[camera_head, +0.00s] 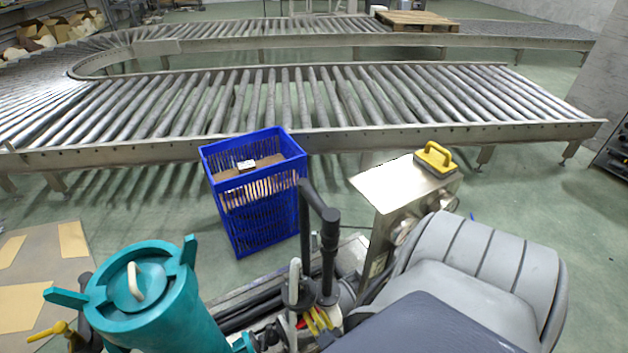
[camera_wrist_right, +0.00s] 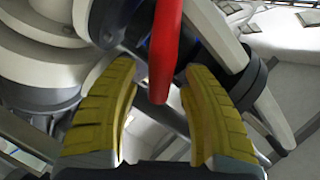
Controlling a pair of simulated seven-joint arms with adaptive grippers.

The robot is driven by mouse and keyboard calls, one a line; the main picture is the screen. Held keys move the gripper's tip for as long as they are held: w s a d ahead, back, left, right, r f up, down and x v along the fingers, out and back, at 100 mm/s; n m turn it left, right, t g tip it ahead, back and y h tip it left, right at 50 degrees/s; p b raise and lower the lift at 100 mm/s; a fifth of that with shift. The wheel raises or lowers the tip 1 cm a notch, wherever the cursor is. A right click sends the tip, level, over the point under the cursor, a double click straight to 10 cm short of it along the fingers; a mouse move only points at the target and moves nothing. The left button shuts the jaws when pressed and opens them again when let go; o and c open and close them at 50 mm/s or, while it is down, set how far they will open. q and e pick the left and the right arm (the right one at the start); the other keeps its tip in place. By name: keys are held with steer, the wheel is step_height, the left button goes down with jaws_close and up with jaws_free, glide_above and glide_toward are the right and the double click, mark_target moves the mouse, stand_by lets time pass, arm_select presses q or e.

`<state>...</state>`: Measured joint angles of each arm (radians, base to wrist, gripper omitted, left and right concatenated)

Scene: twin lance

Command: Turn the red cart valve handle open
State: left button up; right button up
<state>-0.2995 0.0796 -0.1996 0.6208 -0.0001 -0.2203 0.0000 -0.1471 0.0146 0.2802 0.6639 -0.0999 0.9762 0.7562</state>
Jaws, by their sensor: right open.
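The red valve handle (camera_wrist_right: 166,45) hangs down from the top middle of the right wrist view as a narrow red bar. Its lower end lies between the tips of my right gripper (camera_wrist_right: 160,70), whose two yellow-padded fingers are spread. A gap shows on each side of the bar, and I cannot tell how far it reaches in depth. In the head view my right gripper (camera_head: 319,320) shows low in the middle, beside black pipes. A small red bit of the handle (camera_head: 301,324) shows just left of it. My left gripper is not in view.
A teal canister (camera_head: 150,300) stands at lower left. A blue crate (camera_head: 255,195) sits behind the cart. A steel box (camera_head: 405,185) with a yellow handle (camera_head: 436,157) stands at right. A black upright pipe (camera_head: 328,245) rises beside the gripper. A roller conveyor (camera_head: 330,100) crosses the back.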

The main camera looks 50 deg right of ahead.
steer(key=shift+o, duration=0.2)
steer(key=shift+w+d, duration=0.1)
steer(key=shift+w, duration=0.05)
jaws_close()
stand_by(0.4)
steer(key=n, duration=0.1)
steer(key=n+h, duration=0.1)
steer(key=n, duration=0.1)
steer(key=a+r+n, duration=0.1)
steer(key=shift+w+n+h, duration=0.25)
steer(key=shift+n+h, duration=0.05)
steer(key=shift+h, duration=0.1)
steer(key=n, duration=0.1)
steer(key=a+n+h, duration=0.1)
steer(key=n, duration=0.3)
steer(key=shift+w+a+r+h, duration=0.2)
steer(key=shift+w+h, duration=0.05)
steer(key=shift+h, duration=0.05)
steer(key=shift+n, duration=0.3)
steer(key=shift+c, duration=0.2)
jaws_free()
